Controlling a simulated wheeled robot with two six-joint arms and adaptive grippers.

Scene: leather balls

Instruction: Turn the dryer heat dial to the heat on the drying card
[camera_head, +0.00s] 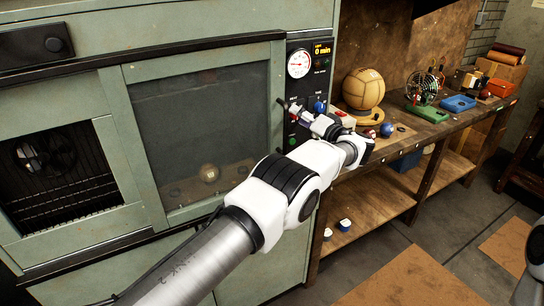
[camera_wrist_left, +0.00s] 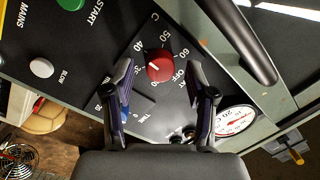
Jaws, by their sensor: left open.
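The red heat dial (camera_wrist_left: 159,66) sits on the dryer's dark panel, ringed by numbers including 40, 50 and 60. A pale mark shows on its side toward the lower numbers; the exact setting is hard to read. My left gripper (camera_wrist_left: 160,78) is open, its two fingers on either side of the red dial in the picture; contact cannot be told. In the head view my left gripper (camera_head: 297,112) is at the panel and largely hides the dial. A blue time dial (camera_wrist_left: 123,112) is partly behind one finger. I cannot make out a drying card. My right gripper is out of view.
A round gauge (camera_head: 299,63) and a display (camera_head: 321,50) reading 0 min are above on the panel. A green start button (camera_wrist_left: 70,4) and white blow button (camera_wrist_left: 41,68) lie nearby. A bench (camera_head: 425,128) with a leather ball (camera_head: 363,88) stands to the right.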

